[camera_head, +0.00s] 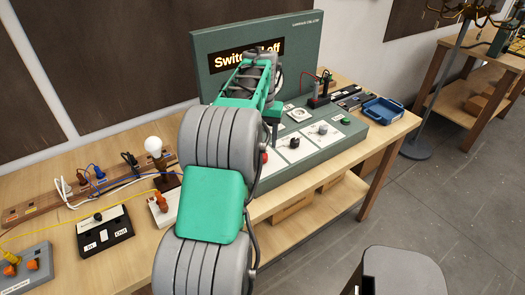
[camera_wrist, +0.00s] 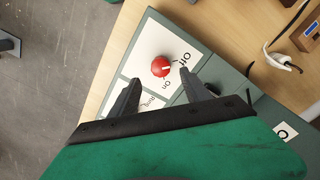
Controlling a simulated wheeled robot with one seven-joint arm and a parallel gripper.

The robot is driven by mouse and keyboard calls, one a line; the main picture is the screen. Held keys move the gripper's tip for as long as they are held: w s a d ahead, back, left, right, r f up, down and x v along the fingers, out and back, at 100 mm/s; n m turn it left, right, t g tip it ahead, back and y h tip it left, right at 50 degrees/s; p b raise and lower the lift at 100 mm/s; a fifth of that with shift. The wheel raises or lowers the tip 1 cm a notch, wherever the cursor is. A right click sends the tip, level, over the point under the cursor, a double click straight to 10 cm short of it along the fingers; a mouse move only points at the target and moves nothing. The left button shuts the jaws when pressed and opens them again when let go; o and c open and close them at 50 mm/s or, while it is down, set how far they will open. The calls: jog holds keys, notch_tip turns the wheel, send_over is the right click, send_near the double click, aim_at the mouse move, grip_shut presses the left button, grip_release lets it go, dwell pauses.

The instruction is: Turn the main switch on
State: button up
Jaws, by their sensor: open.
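The main switch is a round red knob (camera_wrist: 160,67) on a white plate in the wrist view, with "Off" and "On" printed beside it. Its pale mark seems to point towards the "Off" side. In the head view only a bit of the red knob (camera_head: 265,157) shows beside my arm. The display board (camera_head: 300,55) behind the console reads "Switch... off", partly covered by my arm. My gripper (camera_wrist: 159,88) is open and empty, its two fingers apart. The knob appears just past the fingertips, between their lines; I see no contact.
The green console (camera_head: 335,142) carries other dials. A blue tray (camera_head: 383,110) sits at the table's right end. A bulb (camera_head: 153,146), cables and a black switch box (camera_head: 104,232) lie to the left. In the wrist view a white cable plug (camera_wrist: 282,62) lies by the console.

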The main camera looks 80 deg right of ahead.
aim_at(263, 155)
notch_tip(263, 155, down, 6)
jog(key=shift+r+p, duration=0.1)
jog(key=shift+p, duration=0.35)
jog(key=shift+c, duration=0.4)
grip_shut()
jog(key=shift+d, duration=0.15)
